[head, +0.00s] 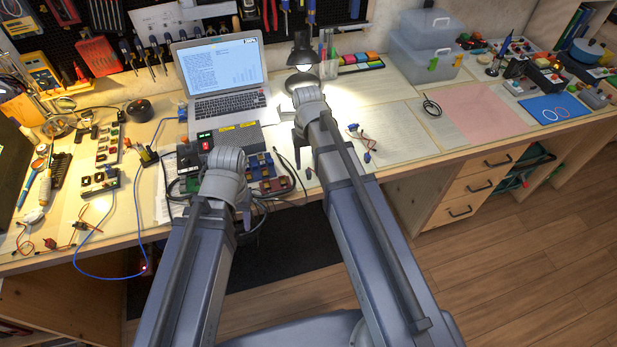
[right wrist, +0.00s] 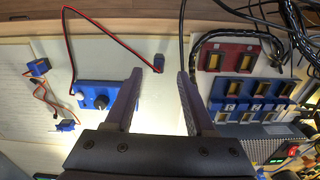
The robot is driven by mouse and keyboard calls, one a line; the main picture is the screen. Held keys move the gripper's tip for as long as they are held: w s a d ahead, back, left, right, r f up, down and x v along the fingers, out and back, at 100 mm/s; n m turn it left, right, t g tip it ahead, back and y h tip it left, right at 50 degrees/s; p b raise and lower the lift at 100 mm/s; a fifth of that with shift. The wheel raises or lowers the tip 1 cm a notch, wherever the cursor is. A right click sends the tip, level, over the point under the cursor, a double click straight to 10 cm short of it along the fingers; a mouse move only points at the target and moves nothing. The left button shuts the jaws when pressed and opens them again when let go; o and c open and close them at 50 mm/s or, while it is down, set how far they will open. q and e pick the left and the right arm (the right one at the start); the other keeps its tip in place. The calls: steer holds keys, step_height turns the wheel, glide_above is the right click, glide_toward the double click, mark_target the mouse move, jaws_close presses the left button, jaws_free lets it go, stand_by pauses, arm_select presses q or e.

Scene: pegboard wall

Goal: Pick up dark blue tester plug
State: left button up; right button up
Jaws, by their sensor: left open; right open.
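The dark blue tester plug (right wrist: 158,62) is a small dark block on the pale mat, at the end of a red and black lead. The lead runs to a blue servo tester (right wrist: 95,95) with a knob. In the head view a small dark plug (head: 308,173) shows near the table's front edge. My right gripper (right wrist: 160,73) is open above the mat; in the right wrist view the plug appears between its fingertips, slightly beyond them, not gripped. My left gripper (head: 245,215) is near the front edge by the power modules, mostly hidden by its own arm; its jaws are open.
A red module (right wrist: 235,60) and blue modules (right wrist: 250,105) with dark cables lie beside the right finger. Small blue servos (right wrist: 40,68) lie on the other side. A laptop (head: 222,80) and a lamp (head: 302,55) stand behind. A pink mat (head: 487,110) at right is clear.

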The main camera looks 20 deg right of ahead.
mark_target(309, 171)
step_height(309, 171, down, 4)
steer(key=b, duration=0.3)
steer(key=shift+s+d+f, duration=0.1)
steer(key=shift+f, duration=0.05)
jaws_close()
stand_by(0.4)
